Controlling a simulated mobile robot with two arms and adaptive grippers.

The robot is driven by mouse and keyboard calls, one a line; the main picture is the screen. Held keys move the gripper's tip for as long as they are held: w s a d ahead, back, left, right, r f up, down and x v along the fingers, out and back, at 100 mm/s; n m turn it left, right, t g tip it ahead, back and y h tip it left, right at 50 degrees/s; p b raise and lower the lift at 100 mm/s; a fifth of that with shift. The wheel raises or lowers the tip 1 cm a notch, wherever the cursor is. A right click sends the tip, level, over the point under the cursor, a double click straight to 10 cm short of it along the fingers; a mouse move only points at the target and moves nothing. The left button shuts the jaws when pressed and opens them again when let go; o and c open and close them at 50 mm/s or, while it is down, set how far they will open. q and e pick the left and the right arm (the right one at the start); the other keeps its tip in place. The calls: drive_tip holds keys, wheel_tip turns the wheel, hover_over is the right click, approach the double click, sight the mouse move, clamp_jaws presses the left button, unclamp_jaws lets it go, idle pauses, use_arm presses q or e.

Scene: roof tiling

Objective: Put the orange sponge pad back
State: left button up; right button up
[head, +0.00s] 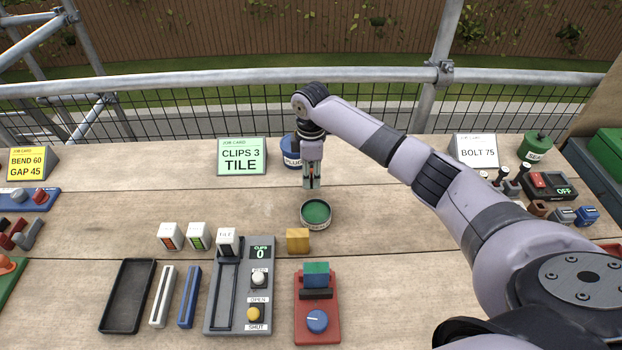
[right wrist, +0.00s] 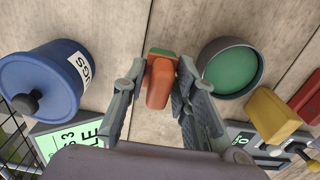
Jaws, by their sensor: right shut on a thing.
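My right gripper (head: 311,184) points straight down above the table. In the right wrist view, its fingers (right wrist: 158,85) are shut on the orange sponge pad (right wrist: 160,86), an orange block with a green face at its far end. In the head view, the fingers mostly hide the pad. A round dark-rimmed dish (head: 329,222) with a green inside stands just in front of the gripper; it also shows in the right wrist view (right wrist: 258,82), right of the pad and apart from it. My left gripper is not in view.
A blue lidded pot (head: 290,151) stands close behind the gripper, beside the green "CLIPS 3 TILE" card (head: 241,156). A yellow block (head: 297,240) and a red device with a blue knob (head: 317,321) are in front. A grey clip panel (head: 214,317) is front left.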

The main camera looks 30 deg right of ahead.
sight(311, 170)
drive_tip(key=shift+f, duration=1.25)
drive_tip(key=o, duration=1)
drive_tip(key=shift+f, duration=0.1)
wheel_tip(311, 170, up, 12)
drive_tip(key=shift+r+b, duration=0.15)
drive_tip(key=shift+b, duration=0.35)
